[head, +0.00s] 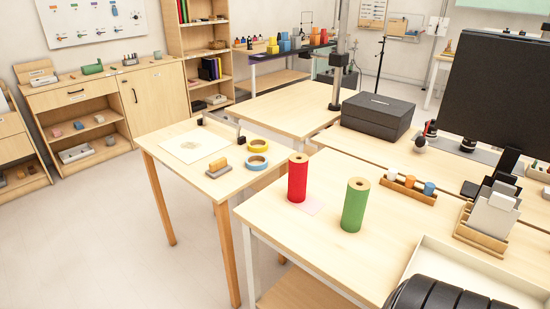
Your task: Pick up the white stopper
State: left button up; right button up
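The white stopper (393,173) is at the left end of a small wooden rack (412,194) on the near light-wood table. An orange stopper (409,181) and a blue stopper (429,188) stand in the same rack to its right. The white stopper looks upright and uncovered, with its lower part hidden in the rack. Neither of my grippers is in view.
A red cylinder (297,178) and a green cylinder (355,205) stand left of the rack. A black box (378,115) lies behind it. A wooden holder with white cards (488,222) and a white tray (425,256) are at the right. Table between green cylinder and tray is clear.

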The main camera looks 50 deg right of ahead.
aim_at(392, 174)
jog(key=i+z, duration=0.45)
jog(key=i+j+z, duration=0.2)
jog(key=z, duration=0.25)
jog(key=i+j+z, duration=0.3)
jog(key=z, duration=0.15)
jog(key=i+j+z, duration=0.1)
jog(key=z, duration=0.3)
jog(key=i+j+z, duration=0.25)
jog(key=z, duration=0.15)
jog(key=i+j+z, duration=0.25)
jog(key=z, duration=0.15)
jog(key=i+j+z, duration=0.15)
jog(key=z, duration=0.25)
jog(key=k+l+u, duration=0.15)
jog(key=l+u, duration=0.2)
jog(key=k+l+u, duration=0.2)
jog(key=l+u, duration=0.15)
